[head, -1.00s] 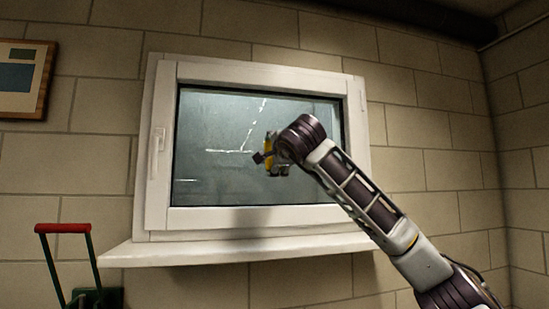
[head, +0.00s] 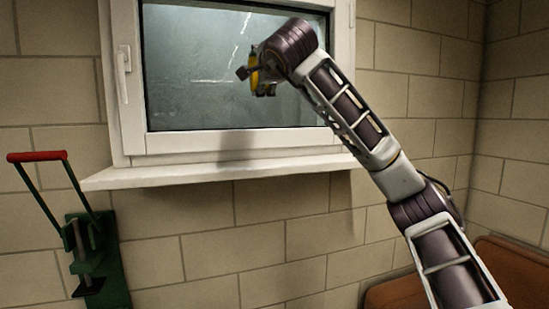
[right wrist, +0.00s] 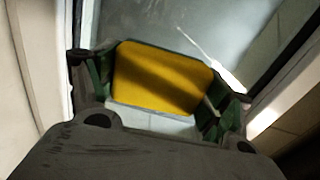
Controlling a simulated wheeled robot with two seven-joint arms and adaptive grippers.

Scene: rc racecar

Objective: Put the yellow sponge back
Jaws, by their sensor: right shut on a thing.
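The yellow sponge (head: 254,72) is in my right gripper (head: 259,80), in front of the window pane in the head view. In the right wrist view the sponge (right wrist: 163,78) is a flat yellow block with a dark shadow band, held between the two green-padded fingers of my right gripper (right wrist: 160,90). The window glass lies just behind it; I cannot tell whether the sponge touches the glass. My left gripper is not in view.
The white-framed window (head: 240,140) has a handle (head: 124,72) at its left. A white sill (head: 215,173) sticks out below and looks bare. A green press with a red handle (head: 37,156) stands at lower left. A brown piece of furniture (head: 510,270) is at lower right.

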